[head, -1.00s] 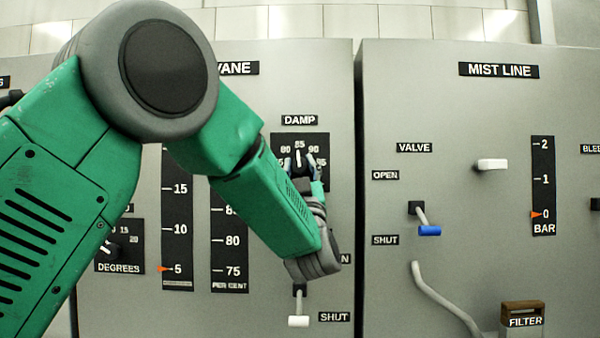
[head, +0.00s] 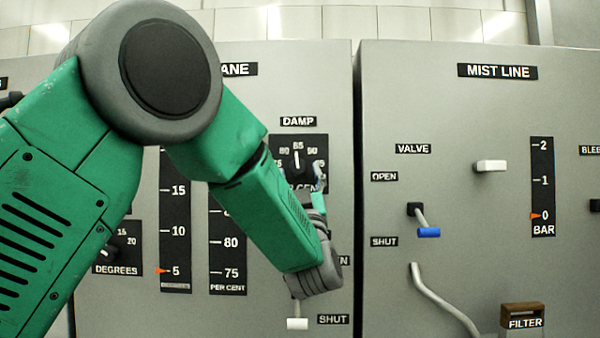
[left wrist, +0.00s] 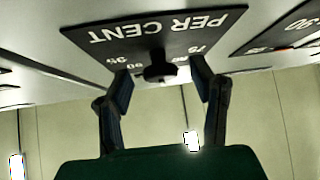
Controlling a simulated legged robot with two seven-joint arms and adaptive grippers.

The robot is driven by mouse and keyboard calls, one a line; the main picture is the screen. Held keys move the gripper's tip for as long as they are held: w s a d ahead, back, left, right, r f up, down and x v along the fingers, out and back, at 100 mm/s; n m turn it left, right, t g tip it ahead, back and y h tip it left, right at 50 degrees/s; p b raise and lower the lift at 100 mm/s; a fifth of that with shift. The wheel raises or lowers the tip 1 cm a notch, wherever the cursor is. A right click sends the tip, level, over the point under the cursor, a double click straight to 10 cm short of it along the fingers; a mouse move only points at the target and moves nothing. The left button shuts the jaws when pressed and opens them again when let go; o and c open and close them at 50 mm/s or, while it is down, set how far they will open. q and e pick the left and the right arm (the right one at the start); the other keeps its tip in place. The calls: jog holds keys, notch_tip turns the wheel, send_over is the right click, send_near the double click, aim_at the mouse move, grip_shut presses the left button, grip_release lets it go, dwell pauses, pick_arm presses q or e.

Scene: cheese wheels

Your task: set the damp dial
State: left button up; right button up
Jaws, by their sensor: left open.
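The damp dial (head: 297,160) is a black knob with a white pointer on a black scale plate under the DAMP label. Its pointer stands close to upright, at about 85. In the left wrist view the knob (left wrist: 160,70) shows upside down below the PER CENT lettering. My left gripper (head: 316,180) is open, just below and in front of the dial, partly hidden by my arm. In the left wrist view its two fingers (left wrist: 160,85) stand apart on either side of the knob, with gaps visible and nothing held. My right gripper is not in view.
A white lever (head: 298,323) by a SHUT label is below my wrist. My arm covers part of the upright scales (head: 228,250). To the right, the MIST LINE cabinet (head: 450,100) has a blue-handled valve lever (head: 428,232), a white handle (head: 490,166) and a filter (head: 523,318).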

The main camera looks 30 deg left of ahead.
pick_arm(q)
jog(key=v, duration=1)
jog(key=shift+w+d+f, duration=0.1)
jog(key=shift+f, duration=0.05)
